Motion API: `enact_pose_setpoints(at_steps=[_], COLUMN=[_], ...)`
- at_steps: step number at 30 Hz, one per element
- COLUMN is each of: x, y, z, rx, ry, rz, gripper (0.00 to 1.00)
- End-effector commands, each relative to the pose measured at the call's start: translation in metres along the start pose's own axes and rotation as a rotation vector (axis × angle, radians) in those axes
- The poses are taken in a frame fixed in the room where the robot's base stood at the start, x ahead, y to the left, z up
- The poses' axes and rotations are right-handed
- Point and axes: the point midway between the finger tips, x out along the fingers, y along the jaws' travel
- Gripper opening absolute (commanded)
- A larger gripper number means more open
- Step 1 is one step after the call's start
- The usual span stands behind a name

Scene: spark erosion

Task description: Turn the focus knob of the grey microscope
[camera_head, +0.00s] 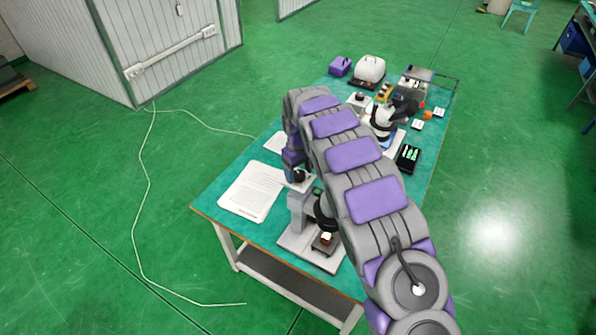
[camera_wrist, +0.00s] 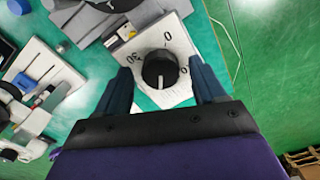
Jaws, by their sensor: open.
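The grey microscope (camera_head: 299,212) stands on the near part of the table in the head view, partly hidden behind my arm. A round black knob (camera_wrist: 160,69) with a white pointer line sits on a white dial plate (camera_wrist: 178,39) marked 0 and 30 in the wrist view. A grey part (camera_wrist: 86,22) lies beside the plate at upper left; I cannot tell how the knob joins the microscope. My gripper (camera_wrist: 161,66) is open, with one dark finger on each side of the knob. Small gaps seem to show between fingers and knob.
A white microscope (camera_head: 383,122) stands farther back on the green-topped table (camera_head: 214,195). A black tray (camera_head: 408,158) is at right. Green floor surrounds the table, with a pale cable (camera_head: 150,190) at left.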

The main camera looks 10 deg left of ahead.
Motion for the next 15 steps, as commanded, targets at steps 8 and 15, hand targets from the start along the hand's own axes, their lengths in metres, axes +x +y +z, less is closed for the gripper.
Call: enact_pose_setpoints(at_steps=[8, 15], x=[-0.051, -0.103], y=[0.0, -0.001], z=[-0.002, -0.004], rx=[0.0, -0.002], ry=[0.006, 0.004], rz=[0.003, 0.003], gripper=[0.7, 0.7])
